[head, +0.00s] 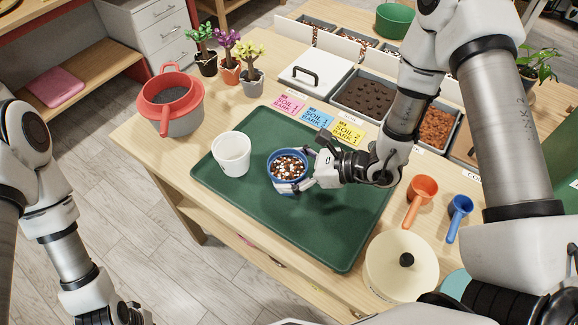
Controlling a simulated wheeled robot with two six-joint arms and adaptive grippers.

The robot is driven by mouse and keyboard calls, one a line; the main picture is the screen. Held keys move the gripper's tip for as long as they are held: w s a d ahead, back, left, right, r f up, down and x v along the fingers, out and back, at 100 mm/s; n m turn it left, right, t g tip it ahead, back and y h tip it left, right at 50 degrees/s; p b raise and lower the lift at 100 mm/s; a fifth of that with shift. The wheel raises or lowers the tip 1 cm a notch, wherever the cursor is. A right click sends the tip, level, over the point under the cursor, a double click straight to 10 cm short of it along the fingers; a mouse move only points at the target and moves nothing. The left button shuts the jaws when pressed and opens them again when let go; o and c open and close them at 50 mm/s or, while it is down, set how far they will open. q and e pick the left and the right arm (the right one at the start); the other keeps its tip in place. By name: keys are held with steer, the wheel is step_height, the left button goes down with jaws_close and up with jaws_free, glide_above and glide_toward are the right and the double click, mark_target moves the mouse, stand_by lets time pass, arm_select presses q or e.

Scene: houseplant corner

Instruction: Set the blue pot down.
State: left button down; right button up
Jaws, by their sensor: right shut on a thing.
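The blue pot (274,165) is a small pot with a blue rim, partly filled with brown and white chunks. It is upright over the green mat (222,187). My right gripper (312,168) is shut on it from its right side, and the fingers hide part of its wall. I cannot tell whether its base touches the mat. A white empty pot (232,155) stands on the mat just left of it, apart from it. My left gripper (128,317) is at the bottom left edge, away from the table, mostly cut off.
Pink, blue and yellow cards (348,133) lie behind the mat. Bins of soil (364,97) and bark stand at the back. A red sieve (170,92) is at left. The mat's front is clear.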

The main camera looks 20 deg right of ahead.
steer(key=shift+f, duration=0.1)
steer(key=o, duration=0.9)
steer(key=p+v, duration=0.2)
steer(key=v, duration=1)
